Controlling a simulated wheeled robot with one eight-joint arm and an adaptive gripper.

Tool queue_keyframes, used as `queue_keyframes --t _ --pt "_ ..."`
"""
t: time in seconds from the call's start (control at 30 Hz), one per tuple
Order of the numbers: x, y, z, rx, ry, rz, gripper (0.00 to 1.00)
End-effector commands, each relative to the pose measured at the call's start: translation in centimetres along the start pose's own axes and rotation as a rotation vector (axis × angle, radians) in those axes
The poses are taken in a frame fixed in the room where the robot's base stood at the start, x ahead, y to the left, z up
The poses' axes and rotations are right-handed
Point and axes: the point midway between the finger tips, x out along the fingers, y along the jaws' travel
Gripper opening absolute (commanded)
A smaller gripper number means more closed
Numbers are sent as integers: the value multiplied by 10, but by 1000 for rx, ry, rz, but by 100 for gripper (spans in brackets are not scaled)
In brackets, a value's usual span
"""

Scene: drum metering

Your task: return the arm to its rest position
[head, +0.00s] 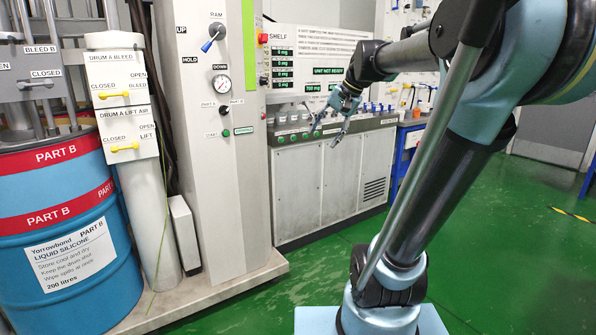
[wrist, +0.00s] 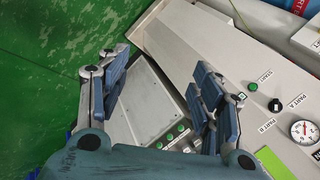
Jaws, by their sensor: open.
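My gripper (head: 326,136) is open and empty in the head view, at the end of my raised arm. Its fingers point down and to the left, in front of the grey shelf cabinet (head: 345,180) as seen from the head. In the wrist view my gripper (wrist: 160,72) shows two spread blue-grey fingers with nothing between them. The cabinet's depth gap to the fingers cannot be told.
A machine column (head: 212,110) carries a RAM lever (head: 210,42), a gauge (head: 222,83) and buttons. A blue PART B drum (head: 70,245) stands at left beside yellow-handled valves (head: 122,147). A shelf display (head: 318,62) reads UNIT NOT READY. Green floor (head: 240,312) is clear.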

Motion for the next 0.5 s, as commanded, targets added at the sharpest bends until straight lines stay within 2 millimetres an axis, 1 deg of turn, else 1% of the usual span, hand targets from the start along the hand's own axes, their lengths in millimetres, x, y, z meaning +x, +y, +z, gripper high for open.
queue_keyframes --t 0.03,0.07,0.1,0.17,0.3,0.5 --pt "9 20 17 -29 2 30 60" --pt "15 32 26 -49 4 48 60" --pt "22 48 38 -73 5 74 60" --pt "33 71 55 -111 6 111 60" --pt "59 126 95 -197 3 200 60" --pt "97 205 148 -313 -10 324 60"
